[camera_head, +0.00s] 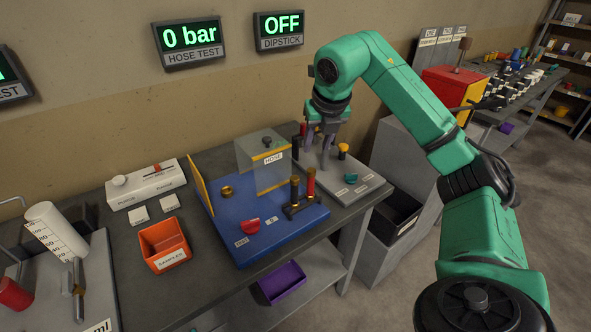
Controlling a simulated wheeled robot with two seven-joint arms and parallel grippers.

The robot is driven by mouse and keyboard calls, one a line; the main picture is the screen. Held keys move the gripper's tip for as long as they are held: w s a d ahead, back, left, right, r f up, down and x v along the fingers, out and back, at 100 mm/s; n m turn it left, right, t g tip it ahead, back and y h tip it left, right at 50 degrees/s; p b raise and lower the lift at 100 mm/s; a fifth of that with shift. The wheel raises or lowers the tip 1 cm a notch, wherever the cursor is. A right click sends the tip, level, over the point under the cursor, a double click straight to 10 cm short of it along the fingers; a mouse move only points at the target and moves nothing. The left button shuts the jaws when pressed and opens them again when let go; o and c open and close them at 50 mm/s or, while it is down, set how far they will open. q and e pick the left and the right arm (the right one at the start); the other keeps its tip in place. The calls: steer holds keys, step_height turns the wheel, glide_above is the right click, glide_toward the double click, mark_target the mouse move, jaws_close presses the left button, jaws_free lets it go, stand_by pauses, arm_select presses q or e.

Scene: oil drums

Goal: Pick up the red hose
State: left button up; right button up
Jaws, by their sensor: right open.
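The likely red hose (311,182) is a short upright red tube with a brass-coloured top. It stands in a small black rack (301,207) on the blue hose board (236,238), beside a similar black tube (295,188). My right gripper (320,150) points down over the grey board behind the rack, apart from the red hose. Its fingers are spread, and nothing shows between them. My left gripper is out of view.
A clear-walled guard (262,165) and red knob (250,225) are on the blue board. The grey board (373,186) carries a yellow-topped post (343,151) and teal part (351,178). An orange samples bin (164,245) stands left. A purple tray (282,282) is on the lower shelf.

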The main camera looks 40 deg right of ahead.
steer(key=p, duration=0.1)
glide_above(312, 172)
steer(key=s, duration=0.2)
step_height(312, 172, down, 6)
steer(key=shift+a+r, duration=0.1)
steer(key=p+x, duration=0.1)
steer(key=x, duration=0.1)
steer(key=p+x, duration=0.1)
steer(key=x, duration=0.1)
steer(key=p+x, duration=0.1)
steer(key=x, duration=0.2)
steer(key=shift+w+a, duration=0.1)
steer(key=shift+a, duration=0.2)
steer(key=shift+f, duration=0.35)
steer(key=shift+w, duration=0.1)
steer(key=shift+c, duration=0.6)
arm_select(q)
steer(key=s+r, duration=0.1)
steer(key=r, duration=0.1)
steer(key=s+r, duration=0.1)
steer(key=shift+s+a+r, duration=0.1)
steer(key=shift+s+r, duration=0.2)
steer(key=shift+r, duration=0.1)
arm_select(e)
jaws_close()
